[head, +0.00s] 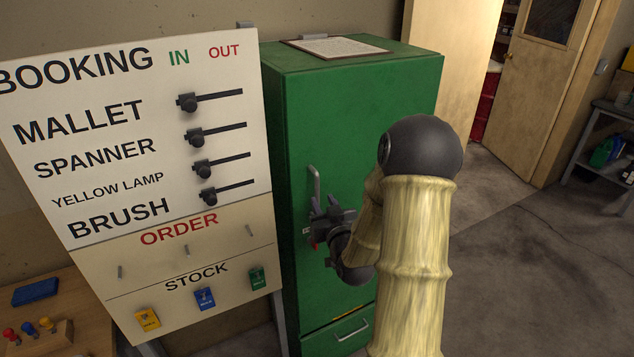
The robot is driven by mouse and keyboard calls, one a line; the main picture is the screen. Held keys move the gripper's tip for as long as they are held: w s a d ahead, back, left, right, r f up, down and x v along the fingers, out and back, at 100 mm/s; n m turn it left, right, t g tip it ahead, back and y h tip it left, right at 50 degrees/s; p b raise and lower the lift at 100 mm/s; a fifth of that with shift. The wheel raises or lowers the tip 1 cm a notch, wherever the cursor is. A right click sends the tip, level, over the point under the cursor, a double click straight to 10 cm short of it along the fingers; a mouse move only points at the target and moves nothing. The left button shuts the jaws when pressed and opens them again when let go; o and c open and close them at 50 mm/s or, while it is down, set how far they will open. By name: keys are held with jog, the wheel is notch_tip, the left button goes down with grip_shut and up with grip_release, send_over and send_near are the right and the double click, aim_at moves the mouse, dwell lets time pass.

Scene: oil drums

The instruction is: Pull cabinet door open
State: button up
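A tall green cabinet (352,100) stands in the middle of the head view, and its front door (295,130) looks shut. A grey upright bar handle (314,182) is on the left part of the door. My dark gripper (318,218) is at the lower part of this handle and overlaps it in the picture. The fingertips are small and partly hidden by the gripper body, so I cannot tell whether they are closed on the bar. My arm covers the right part of the door.
A white booking board (130,130) with several sliders stands close at the cabinet's left. A clipboard (337,46) lies on the cabinet top. A lower drawer handle (352,332) is below the door. Open floor (530,260) lies to the right, before a wooden door (535,90).

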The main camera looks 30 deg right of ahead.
aim_at(318, 192)
jog(key=w, duration=0.2)
jog(key=w+p, duration=0.1)
jog(key=w, duration=0.1)
jog(key=w+d+p, duration=0.1)
jog(key=w, duration=0.1)
jog(key=shift+w, duration=0.2)
jog(key=shift+c, duration=0.2)
grip_shut()
